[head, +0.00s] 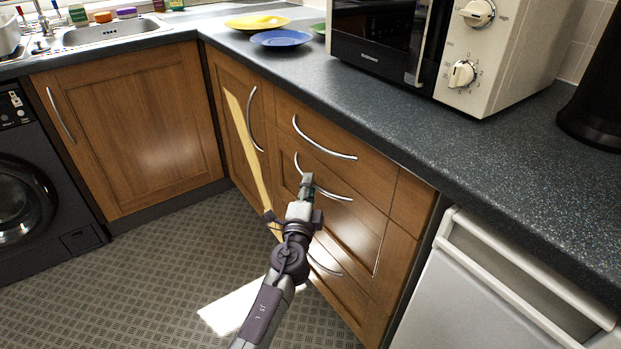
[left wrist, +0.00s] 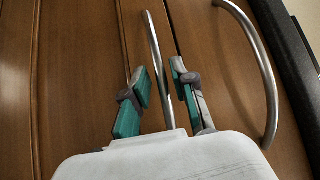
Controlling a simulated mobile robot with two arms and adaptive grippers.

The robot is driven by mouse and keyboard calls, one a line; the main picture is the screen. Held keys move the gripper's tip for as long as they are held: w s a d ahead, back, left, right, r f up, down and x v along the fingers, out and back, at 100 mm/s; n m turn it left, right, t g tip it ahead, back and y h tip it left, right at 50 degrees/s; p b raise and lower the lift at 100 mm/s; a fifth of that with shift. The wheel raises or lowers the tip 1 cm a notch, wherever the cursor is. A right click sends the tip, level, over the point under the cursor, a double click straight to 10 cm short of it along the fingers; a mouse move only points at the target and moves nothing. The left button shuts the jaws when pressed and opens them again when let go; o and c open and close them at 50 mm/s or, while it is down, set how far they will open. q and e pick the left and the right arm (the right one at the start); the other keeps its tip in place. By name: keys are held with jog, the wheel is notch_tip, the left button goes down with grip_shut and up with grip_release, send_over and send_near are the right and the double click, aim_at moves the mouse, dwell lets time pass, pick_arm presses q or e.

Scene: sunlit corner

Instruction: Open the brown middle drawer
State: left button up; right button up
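The brown middle drawer (head: 352,228) is in the wooden cabinet under the counter, and its front looks shut, level with the fronts around it. Its curved metal handle (head: 338,196) is partly hidden behind my left gripper (head: 307,184). In the left wrist view the handle (left wrist: 154,45) runs between the two green-and-grey fingers of my left gripper (left wrist: 160,85). The fingers are apart, one on each side of the bar, with small gaps showing. My right gripper is in neither view.
The top drawer's handle (head: 325,145) is just above; it also shows in the left wrist view (left wrist: 266,70). The bottom handle (head: 325,266) is below. A white appliance (head: 470,300) stands right of the cabinet. The floor (head: 170,275) in front is clear.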

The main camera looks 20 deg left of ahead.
pick_arm(q)
jog(key=shift+w+a+r, duration=0.15)
jog(key=shift+w, duration=1.2)
grip_shut()
